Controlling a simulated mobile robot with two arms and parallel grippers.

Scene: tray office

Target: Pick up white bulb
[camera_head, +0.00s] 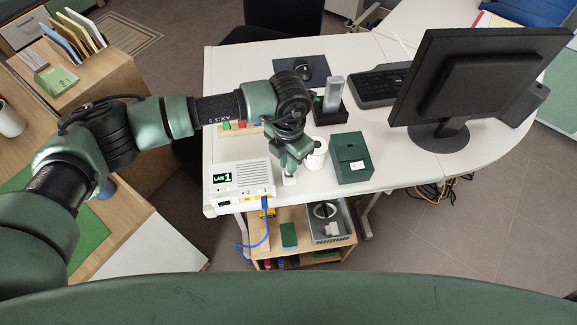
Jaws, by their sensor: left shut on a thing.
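My left gripper (289,170) points down over the front part of the white desk. It is shut on a small white thing, which I take to be the white bulb (289,180); only its lower part shows below the fingers. I cannot tell whether it touches the desk top. My right gripper is not in view.
A white box marked LAN 1 (240,181) with a blue cable stands left of the gripper. A white cylinder (316,156) and a dark green box (351,158) stand close on its right. A monitor (470,80) and keyboard (378,86) are farther right.

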